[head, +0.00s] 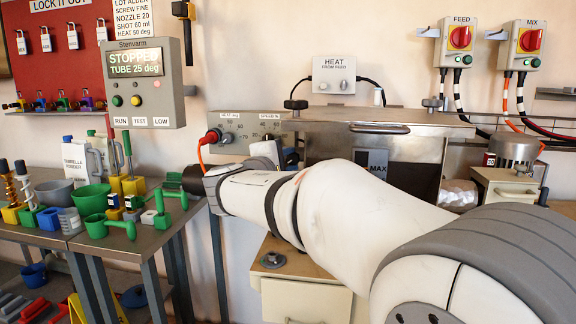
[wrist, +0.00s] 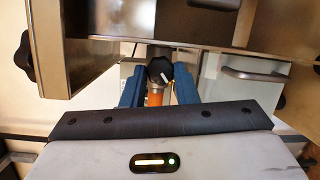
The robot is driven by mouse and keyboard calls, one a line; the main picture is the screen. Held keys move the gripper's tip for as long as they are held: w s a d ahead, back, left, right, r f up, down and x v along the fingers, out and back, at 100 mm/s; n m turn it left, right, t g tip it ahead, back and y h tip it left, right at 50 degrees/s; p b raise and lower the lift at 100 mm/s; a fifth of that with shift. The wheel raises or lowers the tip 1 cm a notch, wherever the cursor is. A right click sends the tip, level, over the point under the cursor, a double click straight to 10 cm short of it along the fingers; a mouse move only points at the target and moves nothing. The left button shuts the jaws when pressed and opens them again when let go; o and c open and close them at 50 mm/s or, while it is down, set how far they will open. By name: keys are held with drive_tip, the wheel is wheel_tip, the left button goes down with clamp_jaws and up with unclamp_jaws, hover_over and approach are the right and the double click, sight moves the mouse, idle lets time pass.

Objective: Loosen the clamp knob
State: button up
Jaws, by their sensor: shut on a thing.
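In the wrist view a dark faceted knob (wrist: 160,69) with a white mark sits between the two blue fingertips of my gripper (wrist: 159,86). The fingers are shut on it, one on each side. An orange cylindrical part (wrist: 155,98) shows just below the knob, between the fingers.
The steel machine (head: 385,121) with its overhanging top is close around the gripper. A panel labelled STOPPED (head: 146,84) hangs at left. A crowded table (head: 152,239) with green cups stands below it. Another dark lobed knob (wrist: 25,58) is at left in the wrist view.

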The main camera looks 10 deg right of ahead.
drive_tip(key=shift+n, duration=0.3)
drive_tip(key=o, duration=0.7)
drive_tip(key=v, duration=0.7)
drive_tip(key=shift+s+a+f+p, duration=0.1)
drive_tip(key=shift+s+a+p, duration=0.15)
drive_tip(key=shift+s+p, duration=0.1)
